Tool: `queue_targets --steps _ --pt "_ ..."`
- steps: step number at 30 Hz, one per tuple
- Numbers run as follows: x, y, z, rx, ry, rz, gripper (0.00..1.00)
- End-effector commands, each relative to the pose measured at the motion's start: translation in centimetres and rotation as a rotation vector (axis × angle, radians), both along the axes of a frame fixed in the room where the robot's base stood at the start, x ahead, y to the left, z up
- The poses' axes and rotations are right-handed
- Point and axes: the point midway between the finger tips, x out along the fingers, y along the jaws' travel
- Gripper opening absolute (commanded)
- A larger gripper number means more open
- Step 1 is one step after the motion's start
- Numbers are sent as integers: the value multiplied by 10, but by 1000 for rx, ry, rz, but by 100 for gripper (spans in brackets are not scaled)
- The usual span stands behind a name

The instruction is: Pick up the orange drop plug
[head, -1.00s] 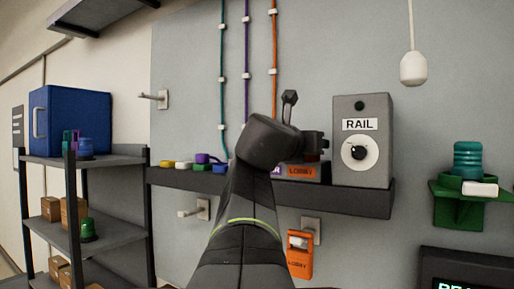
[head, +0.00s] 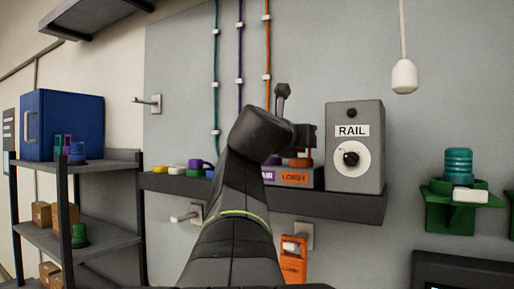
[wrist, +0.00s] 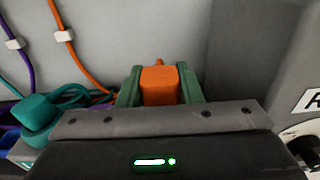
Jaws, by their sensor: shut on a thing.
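The orange drop plug (wrist: 159,86) sits between the green fingers of my gripper (wrist: 160,88) in the wrist view, with a finger against each side. Its orange cord shows behind it. In the head view my gripper (head: 304,138) is above the LOBBY-labelled box (head: 300,178) on the shelf, and the orange plug (head: 300,162) shows just below the fingers. I cannot tell whether the plug is clear of the box top. My gripper is shut on the plug.
A teal plug (wrist: 35,112) and cords lie left in the wrist view. Yellow (head: 160,169) and purple (head: 195,164) plugs sit farther left on the wall shelf (head: 335,203).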

Motion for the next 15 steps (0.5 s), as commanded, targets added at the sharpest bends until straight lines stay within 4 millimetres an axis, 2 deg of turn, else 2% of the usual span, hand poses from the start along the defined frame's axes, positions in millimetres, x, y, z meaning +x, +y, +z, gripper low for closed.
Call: queue_targets --steps 1,9,15 --pt "0 0 13 1 -4 1 9" --pt "1 1 78 2 -4 1 9" --pt "1 0 113 1 -2 1 9"
